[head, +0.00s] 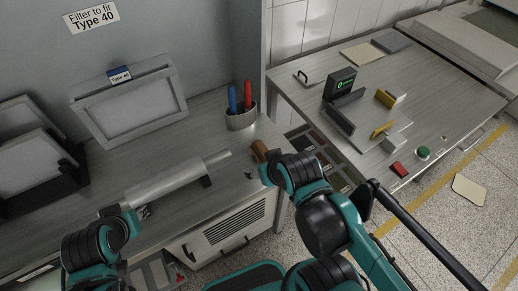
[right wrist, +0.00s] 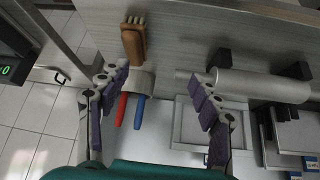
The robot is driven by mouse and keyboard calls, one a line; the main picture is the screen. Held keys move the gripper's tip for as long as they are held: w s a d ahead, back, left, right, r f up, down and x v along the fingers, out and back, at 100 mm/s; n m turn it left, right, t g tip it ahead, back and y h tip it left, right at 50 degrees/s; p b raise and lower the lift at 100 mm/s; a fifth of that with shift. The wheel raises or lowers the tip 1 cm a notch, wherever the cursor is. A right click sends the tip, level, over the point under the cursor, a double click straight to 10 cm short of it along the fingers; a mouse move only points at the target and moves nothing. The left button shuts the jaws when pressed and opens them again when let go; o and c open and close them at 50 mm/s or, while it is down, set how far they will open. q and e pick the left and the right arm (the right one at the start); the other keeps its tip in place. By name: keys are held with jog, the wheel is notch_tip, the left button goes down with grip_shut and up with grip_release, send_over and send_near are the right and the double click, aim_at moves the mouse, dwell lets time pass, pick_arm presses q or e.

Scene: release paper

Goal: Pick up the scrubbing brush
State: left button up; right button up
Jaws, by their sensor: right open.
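The scrubbing brush (head: 259,150) has a brown wooden body and lies near the front right corner of the grey workbench. In the right wrist view the brush (right wrist: 133,42) shows its pale bristles at the top end. My right gripper (head: 257,173) is close in front of the brush in the head view. In the right wrist view its two fingers (right wrist: 158,90) are spread wide and empty, and the brush lies beyond them, nearer the left finger. My left gripper (head: 132,211) is at the bench's front edge, by the left end of a metal roller; its jaws are unclear.
The metal roller (head: 170,182) lies along the front of the bench. A grey cup (head: 241,121) with red and blue handles stands behind the brush. A framed filter (head: 130,100) leans at the back wall. A second metal table (head: 440,85) stands at right.

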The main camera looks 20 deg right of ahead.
jog(key=shift+o, duration=0.6)
jog(key=n+g+p, duration=0.1)
jog(key=g+p, duration=0.2)
jog(key=g, duration=0.4)
send_over(263, 151)
jog(key=f, duration=0.4)
jog(key=shift+s+a+f, duration=0.2)
jog(key=shift+s, duration=0.1)
jog(key=shift+w+d+f+n, duration=0.2)
jog(key=shift+f+n, duration=0.1)
jog(key=shift+f, duration=0.3)
notch_tip(263, 151, down, 2)
jog(key=shift+b, duration=0.6)
jog(key=f, duration=0.2)
jog(key=f+b, duration=0.2)
jog(key=f, duration=0.1)
jog(key=shift+w+d+f, duration=0.15)
jog(key=shift+w+f, duration=0.1)
jog(key=shift+f, duration=0.05)
jog(key=shift+r, duration=0.1)
jog(key=c, duration=1.4)
